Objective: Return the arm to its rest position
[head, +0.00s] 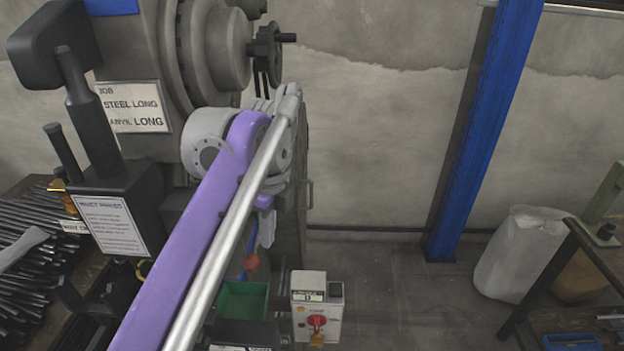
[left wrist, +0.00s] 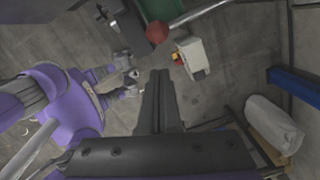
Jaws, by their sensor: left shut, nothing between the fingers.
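My left arm comes in from the bottom left of the head view as a long purple and silver link, bent at a grey joint in front of the press. My left gripper (head: 267,232) hangs below that joint, small and partly hidden by the arm. In the left wrist view the two dark fingers of the left gripper (left wrist: 160,85) lie together with nothing between them. My right gripper is not clearly seen in either view.
The rivet press (head: 130,50) stands close behind the arm. A red ball knob (left wrist: 157,32), a green bin (head: 241,300) and a white switch box (head: 318,300) are near the gripper. A blue post (head: 485,130) and a white sack (head: 518,255) stand right, with open floor between.

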